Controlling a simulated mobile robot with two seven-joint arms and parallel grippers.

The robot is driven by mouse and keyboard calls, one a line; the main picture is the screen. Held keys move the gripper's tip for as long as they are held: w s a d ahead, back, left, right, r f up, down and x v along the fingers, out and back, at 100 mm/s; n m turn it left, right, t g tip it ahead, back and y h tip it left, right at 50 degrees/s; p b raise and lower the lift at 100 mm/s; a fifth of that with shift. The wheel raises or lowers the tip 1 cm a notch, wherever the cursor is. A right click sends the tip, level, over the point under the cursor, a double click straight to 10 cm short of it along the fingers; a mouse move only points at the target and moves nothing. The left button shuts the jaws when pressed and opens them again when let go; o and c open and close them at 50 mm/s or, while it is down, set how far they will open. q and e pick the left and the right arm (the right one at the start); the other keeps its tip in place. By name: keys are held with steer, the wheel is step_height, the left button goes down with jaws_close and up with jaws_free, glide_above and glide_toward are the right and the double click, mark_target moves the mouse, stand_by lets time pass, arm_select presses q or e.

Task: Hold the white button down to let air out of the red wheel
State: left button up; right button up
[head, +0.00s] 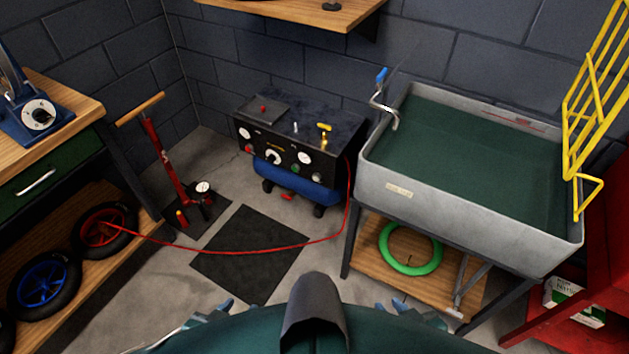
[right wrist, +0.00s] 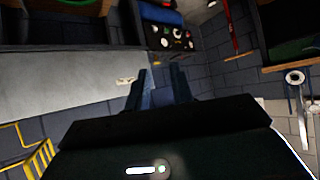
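The red wheel (head: 103,227), with a black tyre, lies on the low wooden shelf at the left. A red hose (head: 250,249) runs from it across the floor to the black air unit (head: 325,128) with a blue tank. Its front panel carries dials, a red button (head: 246,149), a green one and small pale round parts (head: 317,177); I cannot tell which is the white button. The panel also shows in the right wrist view (right wrist: 168,38). My left gripper (head: 212,312) and right gripper (head: 424,314) are low, near my body, far from the panel. Both look open and empty.
A grey sink (head: 400,187) stands right of the air unit, with a green ring (head: 410,262) on the shelf below. A red floor pump (head: 165,160) stands at the left. A dark mat (head: 249,277) lies on the open floor. A yellow rack (head: 590,100) is far right.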

steer(key=shift+w+r, duration=0.1)
steer(key=shift+w, duration=0.1)
jaws_close()
steer(key=shift+s+f, duration=0.2)
steer(key=shift+s, duration=0.1)
steer(key=shift+w+r, duration=0.15)
steer(key=shift+w, duration=0.1)
stand_by(0.6)
